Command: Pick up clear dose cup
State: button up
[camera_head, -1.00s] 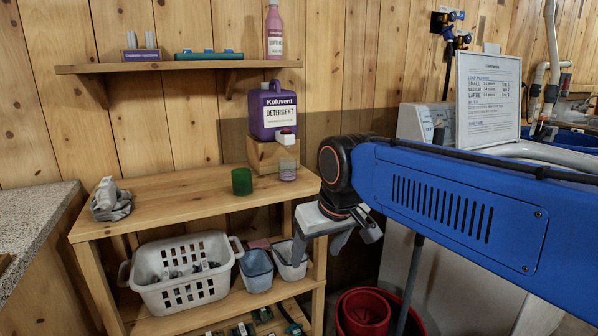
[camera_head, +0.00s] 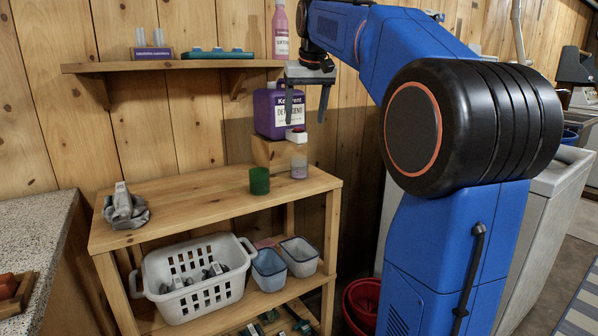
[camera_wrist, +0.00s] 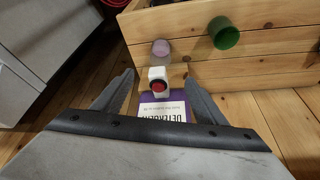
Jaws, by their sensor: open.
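The clear dose cup (camera_head: 299,170) stands upright on the wooden table, just below the spout of the purple detergent jug (camera_head: 266,112). It looks purplish low down. In the wrist view the cup (camera_wrist: 160,48) shows beyond the jug's white cap with its red button (camera_wrist: 158,85). My gripper (camera_head: 305,121) is open and empty, pointing down above the cup and in front of the jug. In the wrist view my gripper (camera_wrist: 160,78) has its fingers on either side of the jug's cap, with the cup past the tips.
A green cup (camera_head: 259,181) stands left of the dose cup. The jug rests on a wooden block (camera_head: 270,152). A wall shelf (camera_head: 180,66) holds a pink bottle (camera_head: 281,30). The middle of the tabletop is clear.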

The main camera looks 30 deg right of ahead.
send_near(299, 159)
notch_tip(299, 159, down, 4)
jog(key=shift+s+a+r, duration=0.1)
jog(key=shift+a+r, duration=0.1)
jog(key=shift+x, duration=2.65)
jog(key=shift+a, duration=0.15)
jog(key=c, duration=1.1)
